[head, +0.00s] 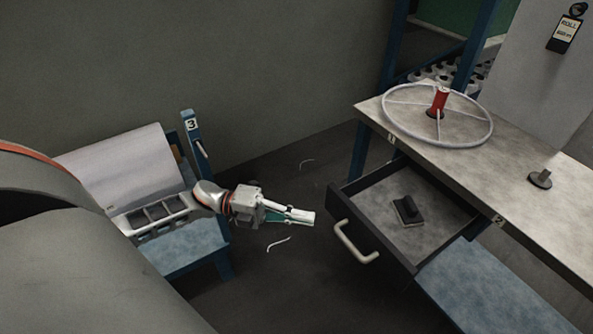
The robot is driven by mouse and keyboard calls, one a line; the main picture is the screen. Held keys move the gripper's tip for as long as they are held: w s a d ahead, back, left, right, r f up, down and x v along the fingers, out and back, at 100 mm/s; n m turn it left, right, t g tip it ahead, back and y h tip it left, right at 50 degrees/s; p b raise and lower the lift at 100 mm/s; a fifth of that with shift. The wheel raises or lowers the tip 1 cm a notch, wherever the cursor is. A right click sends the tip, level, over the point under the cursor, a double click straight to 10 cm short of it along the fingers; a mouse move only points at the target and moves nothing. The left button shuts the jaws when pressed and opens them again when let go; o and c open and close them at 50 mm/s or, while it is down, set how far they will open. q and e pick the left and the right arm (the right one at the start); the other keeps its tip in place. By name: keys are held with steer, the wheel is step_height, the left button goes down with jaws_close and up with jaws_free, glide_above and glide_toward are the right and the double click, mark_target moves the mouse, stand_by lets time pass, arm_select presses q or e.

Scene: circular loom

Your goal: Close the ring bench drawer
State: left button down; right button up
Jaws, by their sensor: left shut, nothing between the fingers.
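The ring bench (459,155) stands at the right, with a grey top and blue legs. Its dark drawer (379,234) is pulled out toward the left and shows its inside. A light bar handle (354,243) is on the drawer's front. A black block-shaped object (407,211) lies in the drawer. My left gripper (310,216) is shut and empty. It points right toward the drawer front and is a short gap to the left of the handle, not touching it. My right gripper is not in view.
A white spoked ring (392,123) and a red spool (440,101) are on the bench top, with a small dark knob-like piece (540,180) farther right. A blue stand (195,248) is at the left. Dark floor with pale thread scraps (279,243) lies between.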

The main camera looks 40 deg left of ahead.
mark_target(356, 217)
arm_select(q)
steer(key=w+d, duration=0.2)
steer(key=d, duration=0.1)
steer(key=w+d, duration=0.3)
steer(key=shift+f, duration=0.15)
steer(key=shift+w, duration=0.4)
steer(key=shift+d, duration=0.1)
steer(key=shift+w, duration=0.1)
